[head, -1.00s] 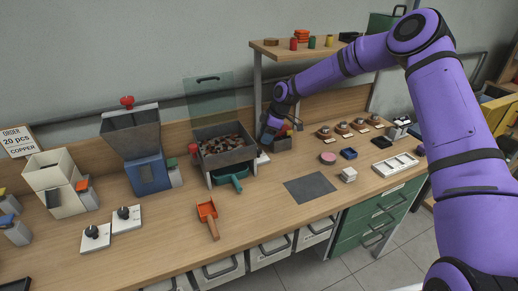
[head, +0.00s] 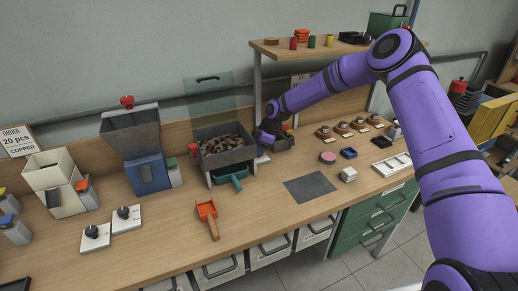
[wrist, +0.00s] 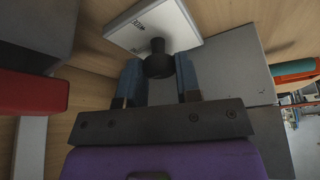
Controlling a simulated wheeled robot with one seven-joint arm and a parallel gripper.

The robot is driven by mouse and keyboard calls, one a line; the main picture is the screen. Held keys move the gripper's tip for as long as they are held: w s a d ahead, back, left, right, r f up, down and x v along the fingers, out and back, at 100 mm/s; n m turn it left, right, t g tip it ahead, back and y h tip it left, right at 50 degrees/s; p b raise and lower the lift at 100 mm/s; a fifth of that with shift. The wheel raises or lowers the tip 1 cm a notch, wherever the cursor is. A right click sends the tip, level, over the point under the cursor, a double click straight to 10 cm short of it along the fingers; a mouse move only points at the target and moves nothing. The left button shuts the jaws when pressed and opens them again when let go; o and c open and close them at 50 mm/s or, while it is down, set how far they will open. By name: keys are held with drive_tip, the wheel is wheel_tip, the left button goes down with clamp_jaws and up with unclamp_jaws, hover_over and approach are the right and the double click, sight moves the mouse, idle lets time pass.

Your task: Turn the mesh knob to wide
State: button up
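The black mesh knob (wrist: 158,62) stands out from a white plate (wrist: 165,25) with a small dark label in the wrist view. My gripper (wrist: 159,72) has its two blue fingers apart, one on each side of the knob. I cannot tell whether the fingers touch it. The label is too small to read, and the knob's pointer is not visible. In the head view my gripper (head: 265,139) is just right of the bin of brown pieces (head: 229,159). The white plate (head: 262,160) shows partly below it, and the knob is hidden.
A red part (wrist: 32,92) lies close on the left in the wrist view. The dark mat (head: 310,188) in front is bare.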

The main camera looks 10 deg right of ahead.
drive_tip(key=shift+c, duration=0.7)
drive_tip(key=shift+a+m+t, duration=0.1)
drive_tip(key=shift+m+t, duration=0.4)
drive_tip(key=shift+m, duration=0.7)
drive_tip(key=shift+m+t+h, duration=0.3)
drive_tip(key=shift+m+t, duration=0.1)
drive_tip(key=shift+m, duration=0.7)
drive_tip(key=o, duration=0.9)
drive_tip(key=v, duration=1.1)
